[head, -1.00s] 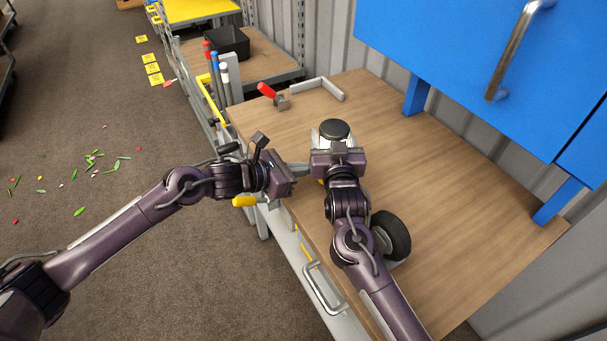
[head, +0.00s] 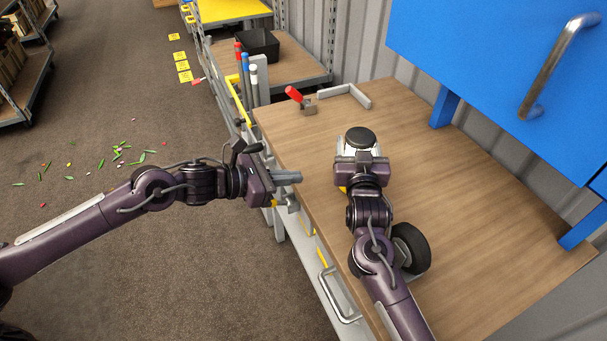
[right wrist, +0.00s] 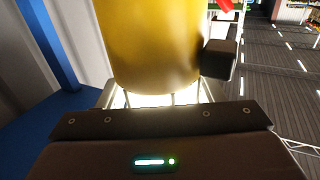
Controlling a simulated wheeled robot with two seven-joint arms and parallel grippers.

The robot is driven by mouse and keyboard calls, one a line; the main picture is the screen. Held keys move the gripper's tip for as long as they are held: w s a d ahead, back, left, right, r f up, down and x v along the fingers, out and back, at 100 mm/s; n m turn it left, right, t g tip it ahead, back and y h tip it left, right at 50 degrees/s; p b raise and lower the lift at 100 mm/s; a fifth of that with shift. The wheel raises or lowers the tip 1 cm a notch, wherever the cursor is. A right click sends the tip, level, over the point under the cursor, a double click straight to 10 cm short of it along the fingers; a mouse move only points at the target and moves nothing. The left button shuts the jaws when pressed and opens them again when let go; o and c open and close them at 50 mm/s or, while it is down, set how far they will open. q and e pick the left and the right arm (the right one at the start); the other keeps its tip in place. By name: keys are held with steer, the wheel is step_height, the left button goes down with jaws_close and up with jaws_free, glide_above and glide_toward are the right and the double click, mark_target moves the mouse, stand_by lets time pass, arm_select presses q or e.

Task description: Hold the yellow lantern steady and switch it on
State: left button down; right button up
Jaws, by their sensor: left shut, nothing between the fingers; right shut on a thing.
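The yellow lantern stands on the workbench (head: 480,215). Its black cap (head: 360,137) shows in the head view, with a pale band below it. In the right wrist view its yellow body (right wrist: 150,45) fills the upper middle, with a dark block on its right side and a bright white glow under it. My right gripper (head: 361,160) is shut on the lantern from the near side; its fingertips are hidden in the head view. My left gripper (head: 299,178) is shut and empty, left of the lantern and apart from it, by the bench's left edge.
A red-handled clamp (head: 296,96) and a grey angled bracket (head: 350,92) are at the bench's far end. A black round thing (head: 412,246) lies beside my right arm. A blue cabinet (head: 480,60) overhangs the right. The bench's right side is clear.

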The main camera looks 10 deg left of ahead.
stand_by(0.4)
steer(key=o, duration=1.3)
steer(key=shift+c, duration=0.2)
